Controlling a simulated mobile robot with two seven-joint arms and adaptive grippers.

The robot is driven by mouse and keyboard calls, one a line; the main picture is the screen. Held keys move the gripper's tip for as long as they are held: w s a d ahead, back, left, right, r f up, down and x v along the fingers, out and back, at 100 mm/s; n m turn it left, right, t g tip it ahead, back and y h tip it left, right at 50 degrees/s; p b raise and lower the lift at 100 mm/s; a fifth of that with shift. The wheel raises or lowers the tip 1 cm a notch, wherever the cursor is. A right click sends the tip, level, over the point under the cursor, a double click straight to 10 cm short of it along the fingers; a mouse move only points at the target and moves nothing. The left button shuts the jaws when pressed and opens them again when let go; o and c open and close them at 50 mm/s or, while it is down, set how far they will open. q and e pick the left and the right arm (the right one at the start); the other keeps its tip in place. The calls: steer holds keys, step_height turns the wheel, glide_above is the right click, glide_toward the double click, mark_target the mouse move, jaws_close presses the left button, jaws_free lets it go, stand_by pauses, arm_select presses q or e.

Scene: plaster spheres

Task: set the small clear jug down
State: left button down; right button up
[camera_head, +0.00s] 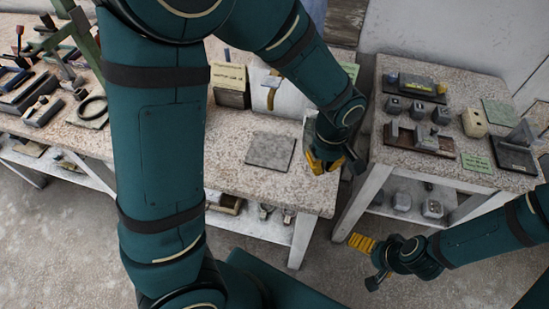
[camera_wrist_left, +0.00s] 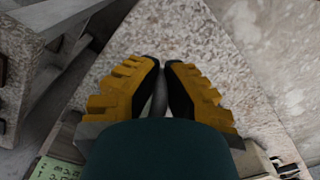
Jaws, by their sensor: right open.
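I cannot make out the small clear jug in either view. My left gripper (camera_head: 326,162) is above the right end of the speckled table (camera_head: 225,150), to the right of a grey square tile (camera_head: 270,151). In the left wrist view, its yellow-and-black fingers (camera_wrist_left: 161,63) point at the speckled surface with a narrow gap between their tips. A smooth grey strip (camera_wrist_left: 160,98) shows in that gap; I cannot tell whether it is something held. My right gripper (camera_head: 368,262) is open and low over the floor, apart from the tables.
A second speckled table (camera_head: 450,97) on the right holds several grey blocks, a beige block (camera_head: 474,122) and a green card (camera_head: 477,163). A gap separates the tables. Labelled boxes (camera_head: 229,86) stand behind the tile. Tools and a black ring (camera_head: 92,107) lie at the left.

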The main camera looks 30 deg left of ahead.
arm_select(q)
steer(key=a, duration=0.3)
steer(key=s+a, duration=0.1)
steer(key=a, duration=0.3)
steer(key=s+a, duration=0.1)
steer(key=a, duration=0.2)
steer(key=shift+s+a, duration=0.2)
steer(key=shift+a, duration=0.15)
steer(key=shift+s+a+b, duration=0.15)
steer(key=shift+a+b, duration=0.15)
steer(key=shift+a, duration=0.2)
step_height(320, 180, down, 3)
steer(key=shift+f+b, duration=0.1)
steer(key=shift+b, duration=0.5)
steer(key=shift+d+f, duration=0.1)
steer(key=shift+f, duration=0.15)
steer(key=shift+f, duration=0.1)
steer(key=c, duration=1.1)
jaws_free()
steer(key=shift+c, duration=0.2)
